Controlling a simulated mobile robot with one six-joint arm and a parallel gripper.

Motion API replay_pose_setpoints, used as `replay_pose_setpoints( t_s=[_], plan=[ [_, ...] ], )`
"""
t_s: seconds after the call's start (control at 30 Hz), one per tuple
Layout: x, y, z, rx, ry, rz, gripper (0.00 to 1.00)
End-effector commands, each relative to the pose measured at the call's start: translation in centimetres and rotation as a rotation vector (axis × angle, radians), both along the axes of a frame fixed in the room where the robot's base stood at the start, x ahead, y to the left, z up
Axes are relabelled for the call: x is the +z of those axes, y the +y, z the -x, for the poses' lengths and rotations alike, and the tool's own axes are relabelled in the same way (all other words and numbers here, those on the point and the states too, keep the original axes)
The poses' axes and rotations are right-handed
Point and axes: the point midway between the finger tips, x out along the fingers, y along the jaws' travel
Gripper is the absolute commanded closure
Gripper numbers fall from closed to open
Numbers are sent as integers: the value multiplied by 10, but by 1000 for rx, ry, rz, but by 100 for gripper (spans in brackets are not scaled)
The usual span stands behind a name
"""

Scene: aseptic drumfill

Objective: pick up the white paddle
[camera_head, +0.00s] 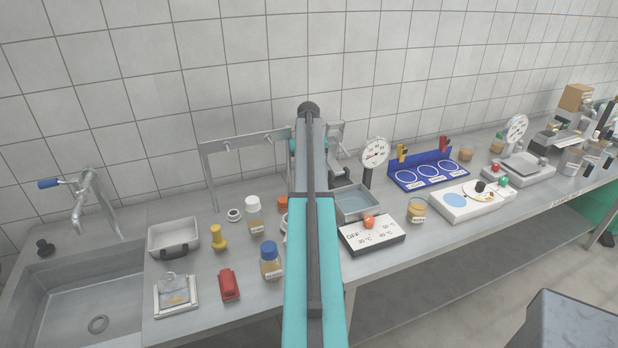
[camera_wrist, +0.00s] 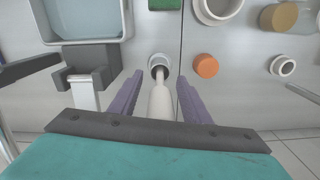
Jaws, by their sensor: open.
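In the wrist view a pale, elongated piece (camera_wrist: 160,103) with a dark narrow neck lies between my fingers. It looks like the white paddle, but its lower part is hidden by my gripper body. A small white round end or ring shows beyond the neck. My gripper (camera_wrist: 160,77) is open, with one purple finger on each side of the piece and a visible gap on both sides. In the head view my arm hides the gripper and the paddle.
A metal tray (camera_wrist: 127,25) and a grey bracket (camera_wrist: 85,84) are close on the left in the wrist view. An orange cap (camera_wrist: 206,66) and a white ring (camera_wrist: 283,67) are on the right.

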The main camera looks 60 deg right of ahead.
Motion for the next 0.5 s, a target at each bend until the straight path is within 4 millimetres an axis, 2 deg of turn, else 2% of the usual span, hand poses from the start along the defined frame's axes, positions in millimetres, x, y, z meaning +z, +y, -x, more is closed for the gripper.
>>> replay_pose_setpoints(
  t_s=[0.47,0.5],
  plan=[
    [0,0,1,-1,0,0,57],
    [0,0,1,-1,0,0,63]
  ],
)
